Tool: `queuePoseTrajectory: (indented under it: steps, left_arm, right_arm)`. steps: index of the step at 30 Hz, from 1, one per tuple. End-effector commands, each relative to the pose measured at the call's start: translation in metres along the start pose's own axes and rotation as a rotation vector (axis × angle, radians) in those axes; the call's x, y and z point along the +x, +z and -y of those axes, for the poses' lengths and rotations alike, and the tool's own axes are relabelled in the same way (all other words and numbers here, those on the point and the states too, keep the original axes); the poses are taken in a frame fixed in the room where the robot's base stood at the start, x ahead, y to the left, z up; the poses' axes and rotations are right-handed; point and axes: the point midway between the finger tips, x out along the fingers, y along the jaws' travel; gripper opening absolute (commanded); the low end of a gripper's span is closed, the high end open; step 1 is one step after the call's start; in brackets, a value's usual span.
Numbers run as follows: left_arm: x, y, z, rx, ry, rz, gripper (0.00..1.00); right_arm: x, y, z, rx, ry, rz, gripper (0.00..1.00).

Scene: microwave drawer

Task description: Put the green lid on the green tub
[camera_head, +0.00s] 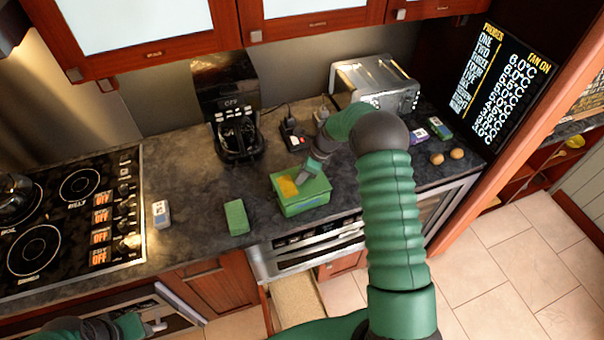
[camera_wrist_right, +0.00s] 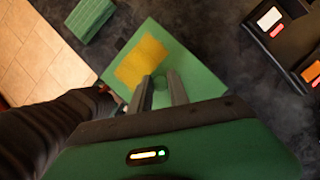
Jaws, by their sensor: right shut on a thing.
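The green lid (camera_head: 315,188), a flat square with a yellow patch on top, lies level over the green tub (camera_head: 306,206) at the counter's front edge. I cannot tell whether it is fully seated. My right gripper (camera_head: 301,179) points down at the lid's top. In the wrist view, the right gripper (camera_wrist_right: 160,88) is shut on the small round knob of the green lid (camera_wrist_right: 181,52); the lid hides the tub's inside. My left gripper (camera_head: 156,326) is low at the left, below the counter, away from both; its jaws are too small to read.
A green block (camera_head: 236,217) stands left of the tub; it also shows in the wrist view (camera_wrist_right: 90,18). A coffee maker (camera_head: 236,135), a toaster (camera_head: 375,85), small dark items and two eggs (camera_head: 447,157) are around. The cooktop (camera_head: 70,215) is left.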

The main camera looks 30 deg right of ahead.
Motion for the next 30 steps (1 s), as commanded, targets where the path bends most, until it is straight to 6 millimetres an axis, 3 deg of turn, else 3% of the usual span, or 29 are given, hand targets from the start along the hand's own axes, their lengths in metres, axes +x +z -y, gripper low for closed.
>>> queuePoseTrajectory:
  steps: [30]
  left_arm:
    - [-0.0003, -0.0001, -0.0001, 0.0, 0.0, 0.0, 0.36]
  right_arm:
    - [0.0048, 0.0, -0.0023, 0.001, -0.001, 0.0, 0.0]
